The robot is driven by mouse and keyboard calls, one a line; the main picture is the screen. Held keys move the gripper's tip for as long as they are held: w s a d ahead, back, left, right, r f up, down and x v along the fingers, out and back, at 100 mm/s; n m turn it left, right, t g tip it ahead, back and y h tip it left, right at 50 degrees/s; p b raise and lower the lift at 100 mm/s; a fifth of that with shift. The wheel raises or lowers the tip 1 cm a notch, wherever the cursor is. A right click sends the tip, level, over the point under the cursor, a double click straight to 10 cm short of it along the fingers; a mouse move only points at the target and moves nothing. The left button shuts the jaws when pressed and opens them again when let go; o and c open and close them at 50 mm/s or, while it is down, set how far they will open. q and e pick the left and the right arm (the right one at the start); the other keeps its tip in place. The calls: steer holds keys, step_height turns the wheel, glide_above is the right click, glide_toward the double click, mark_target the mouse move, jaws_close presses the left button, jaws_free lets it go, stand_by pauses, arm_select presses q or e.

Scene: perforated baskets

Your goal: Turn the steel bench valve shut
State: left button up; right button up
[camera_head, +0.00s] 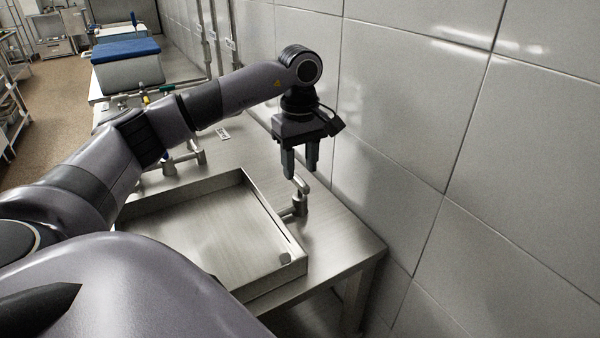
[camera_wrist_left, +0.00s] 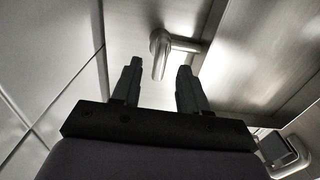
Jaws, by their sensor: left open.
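The steel bench valve (camera_head: 300,203) stands on the steel bench top, beside the wall-side edge of a shallow steel tray. In the left wrist view the valve (camera_wrist_left: 160,50) shows in the gap between the two open fingers (camera_wrist_left: 159,66). I cannot tell whether either finger touches it. My right gripper is not in view.
The shallow steel tray (camera_head: 245,177) takes up much of the bench (camera_head: 350,250). Another steel fitting (camera_head: 198,154) stands behind it. A tiled wall (camera_head: 400,100) runs close along the right. A box with a blue lid (camera_head: 126,52) is farther back.

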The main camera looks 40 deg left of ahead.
mark_target(300, 179)
arm_select(q)
step_height(300, 179, up, 4)
steer(key=shift+r, duration=0.2)
stand_by(0.6)
